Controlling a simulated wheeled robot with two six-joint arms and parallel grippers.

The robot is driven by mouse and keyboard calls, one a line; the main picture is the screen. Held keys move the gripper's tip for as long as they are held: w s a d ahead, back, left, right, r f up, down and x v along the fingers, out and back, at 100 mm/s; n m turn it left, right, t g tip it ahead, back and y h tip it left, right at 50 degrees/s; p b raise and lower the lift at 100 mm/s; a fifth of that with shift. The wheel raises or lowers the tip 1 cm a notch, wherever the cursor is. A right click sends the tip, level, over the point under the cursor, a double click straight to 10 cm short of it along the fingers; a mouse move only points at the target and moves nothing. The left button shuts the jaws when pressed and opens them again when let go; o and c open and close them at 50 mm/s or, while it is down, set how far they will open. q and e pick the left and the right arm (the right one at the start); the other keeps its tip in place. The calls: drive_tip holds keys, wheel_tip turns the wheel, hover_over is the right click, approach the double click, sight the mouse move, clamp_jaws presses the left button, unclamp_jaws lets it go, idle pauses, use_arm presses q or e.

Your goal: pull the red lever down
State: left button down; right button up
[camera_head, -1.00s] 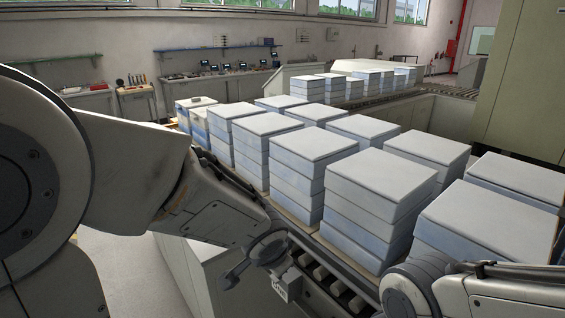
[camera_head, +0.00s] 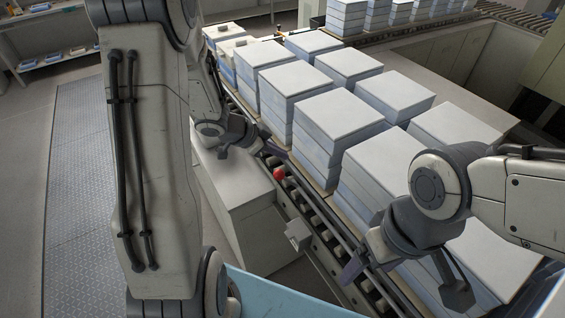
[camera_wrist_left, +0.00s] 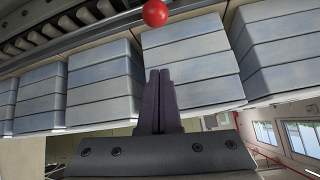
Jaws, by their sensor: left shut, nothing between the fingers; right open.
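The red ball knob of the lever (camera_head: 279,173) stands beside the near edge of the roller conveyor in the head view. Its shaft is hard to make out. The knob also shows at the top of the left wrist view (camera_wrist_left: 155,13), beyond the fingertips. My left gripper (camera_head: 276,150) is just above and left of the knob in the picture, apart from it as far as I can see. Its fingers are together and empty in the left wrist view (camera_wrist_left: 161,75). My right gripper (camera_head: 405,278) is open and empty over the conveyor's near end at the lower right.
Stacks of pale blue-white slabs (camera_head: 337,122) fill the conveyor (camera_head: 316,222) close to both grippers. A white cabinet (camera_head: 230,190) stands along its near side, with a small grey box (camera_head: 298,235) on the conveyor's side. Grated floor (camera_head: 75,180) lies open at the left.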

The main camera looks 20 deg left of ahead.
sight(283, 171)
use_arm(q)
drive_tip(key=shift+w+d+f+p, duration=0.1)
drive_tip(key=shift+w+f+p, duration=0.05)
drive_tip(key=shift+f, duration=0.95)
drive_tip(key=shift+w+d+f+p, duration=0.1)
drive_tip(key=shift+w+f+p, duration=0.1)
drive_tip(key=shift+f, duration=0.95)
drive_tip(key=shift+w+f+p, duration=0.15)
drive_tip(key=shift+f, duration=0.95)
